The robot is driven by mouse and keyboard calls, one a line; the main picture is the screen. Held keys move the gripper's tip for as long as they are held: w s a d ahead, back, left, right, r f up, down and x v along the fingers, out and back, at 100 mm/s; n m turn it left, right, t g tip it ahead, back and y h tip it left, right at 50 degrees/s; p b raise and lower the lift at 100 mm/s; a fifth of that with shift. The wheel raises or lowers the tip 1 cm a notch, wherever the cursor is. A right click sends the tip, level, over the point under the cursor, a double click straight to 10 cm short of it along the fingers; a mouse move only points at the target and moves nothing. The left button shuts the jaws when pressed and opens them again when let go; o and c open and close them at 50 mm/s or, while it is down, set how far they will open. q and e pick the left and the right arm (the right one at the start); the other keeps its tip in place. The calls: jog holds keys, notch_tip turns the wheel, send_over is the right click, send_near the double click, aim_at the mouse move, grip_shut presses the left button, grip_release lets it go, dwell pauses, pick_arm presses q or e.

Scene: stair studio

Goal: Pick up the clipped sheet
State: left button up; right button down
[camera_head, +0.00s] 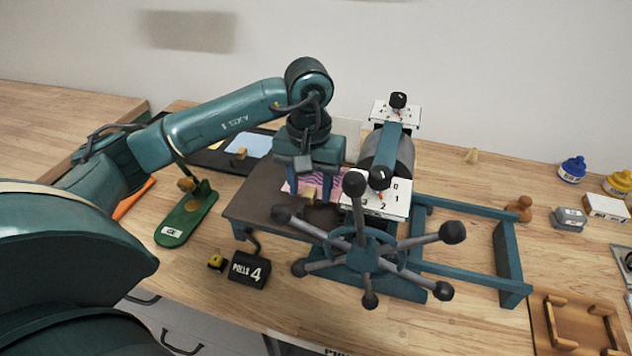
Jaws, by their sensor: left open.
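A pink and purple patterned sheet (337,183) lies on the dark press bed (257,202), with a small wooden clip (309,192) at its near edge. My left gripper (310,196) points down over this sheet, its two fingers apart on either side of the clip. The gripper hides part of the sheet, and I cannot tell whether the fingers touch it. A light blue sheet (250,145) lies on a dark tray at the back left, with another wooden clip (240,153) at its edge. My right gripper is out of view.
The press wheel (363,252) with several knobbed spokes stands in front of the bed. The roller (388,155) and a numbered plate (397,198) stand right of the gripper. A green stand (187,217) and a black counter block (249,269) are at the left.

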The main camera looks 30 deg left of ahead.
aim_at(310, 189)
pick_arm(q)
jog(key=shift+c, duration=0.4)
grip_shut()
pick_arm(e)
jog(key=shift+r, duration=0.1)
